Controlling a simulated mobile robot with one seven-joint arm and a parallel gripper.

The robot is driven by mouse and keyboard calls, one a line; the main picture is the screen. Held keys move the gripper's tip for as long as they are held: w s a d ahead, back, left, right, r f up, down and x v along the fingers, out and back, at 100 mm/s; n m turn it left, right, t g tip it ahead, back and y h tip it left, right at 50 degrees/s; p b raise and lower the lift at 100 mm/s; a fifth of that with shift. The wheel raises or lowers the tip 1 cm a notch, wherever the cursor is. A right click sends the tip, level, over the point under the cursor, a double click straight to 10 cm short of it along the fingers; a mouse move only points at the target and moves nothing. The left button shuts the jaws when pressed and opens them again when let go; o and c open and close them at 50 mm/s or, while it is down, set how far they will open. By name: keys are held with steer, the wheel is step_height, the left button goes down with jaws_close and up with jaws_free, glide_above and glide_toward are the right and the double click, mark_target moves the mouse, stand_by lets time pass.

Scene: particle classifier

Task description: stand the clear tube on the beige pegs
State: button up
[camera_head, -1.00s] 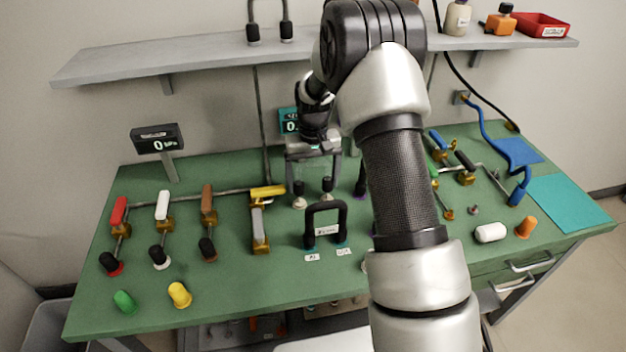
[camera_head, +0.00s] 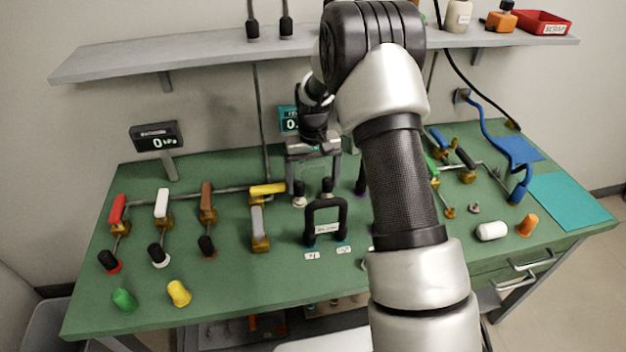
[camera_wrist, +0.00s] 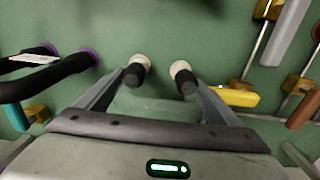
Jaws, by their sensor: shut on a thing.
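My gripper (camera_head: 313,172) is shut on the clear tube and points down over the green bench. The clear tube (camera_wrist: 150,106) shows only as a faint see-through shape between the fingers in the wrist view; its ends are hard to make out. The two beige pegs (camera_wrist: 139,62) (camera_wrist: 180,68), with dark upper parts, stand just beyond the fingertips in the wrist view. In the head view the pegs (camera_head: 299,200) (camera_head: 327,187) are below and between the fingers. I cannot tell whether the tube touches them.
A black U-shaped tube (camera_head: 326,204) with a label stands close in front of the pegs. A yellow-handled valve (camera_head: 267,190) is just left. Several coloured handles and plugs stand farther left. A wall shelf (camera_head: 200,62) runs above. The bench's front middle is fairly clear.

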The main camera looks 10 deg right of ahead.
steer(key=shift+f+b, duration=0.7)
steer(key=shift+f, duration=0.5)
steer(key=o, duration=1)
steer(key=shift+a, duration=0.1)
steer(key=shift+r, duration=0.55)
steer(key=r, duration=0.5)
steer(key=r+p, duration=0.1)
steer(key=r, duration=1)
steer(key=shift+d+r+p, duration=0.15)
steer(key=shift+d+p, duration=0.1)
steer(key=shift+p, duration=0.15)
